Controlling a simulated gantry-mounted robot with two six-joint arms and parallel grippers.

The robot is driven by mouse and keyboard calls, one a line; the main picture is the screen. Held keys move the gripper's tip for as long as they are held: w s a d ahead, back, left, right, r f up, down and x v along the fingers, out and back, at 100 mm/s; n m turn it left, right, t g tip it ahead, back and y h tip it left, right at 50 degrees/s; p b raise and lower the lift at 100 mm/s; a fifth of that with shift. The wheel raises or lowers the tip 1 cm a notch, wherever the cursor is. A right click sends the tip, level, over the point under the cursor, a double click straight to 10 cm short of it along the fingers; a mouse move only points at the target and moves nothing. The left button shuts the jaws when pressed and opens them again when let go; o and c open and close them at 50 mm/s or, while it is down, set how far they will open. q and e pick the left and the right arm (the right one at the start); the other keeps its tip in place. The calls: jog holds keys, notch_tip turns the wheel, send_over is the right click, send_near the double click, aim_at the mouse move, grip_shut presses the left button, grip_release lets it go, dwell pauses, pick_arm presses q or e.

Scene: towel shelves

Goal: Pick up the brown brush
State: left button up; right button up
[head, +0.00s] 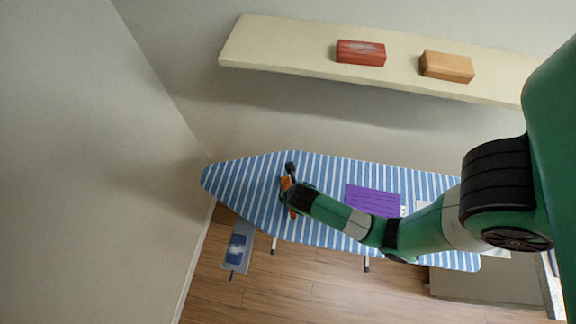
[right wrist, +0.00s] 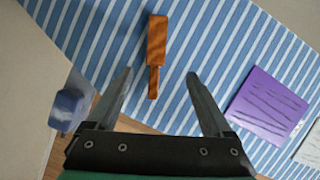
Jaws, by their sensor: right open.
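The brown brush (right wrist: 156,42), orange-brown with a wide head and a thin handle, lies on the blue-and-white striped ironing board (right wrist: 100,35). In the head view the brush (head: 286,183) is partly hidden by my right gripper (head: 289,186). In the right wrist view the right gripper (right wrist: 159,74) is open, its two fingers apart. The brush handle lies between the fingertips in the picture, and its head extends beyond them. I see no contact with the brush. My left gripper is not in view.
A purple sheet (head: 373,200) lies on the board, right of the brush. A side rest (head: 240,240) with a blue object sits below the board's left part. A wall shelf (head: 285,40) above holds a red block (head: 361,53) and an orange-tan block (head: 447,66).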

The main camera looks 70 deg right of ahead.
jog(key=b, duration=0.1)
send_near(286, 181)
jog(key=s+a+f, duration=0.2)
jog(key=f, duration=0.1)
jog(key=shift+a+f, duration=0.1)
jog(key=shift+a, duration=0.3)
jog(key=x, duration=0.3)
jog(key=b+x, duration=0.1)
jog(key=x, duration=0.1)
jog(key=shift+w, duration=0.3)
grip_shut()
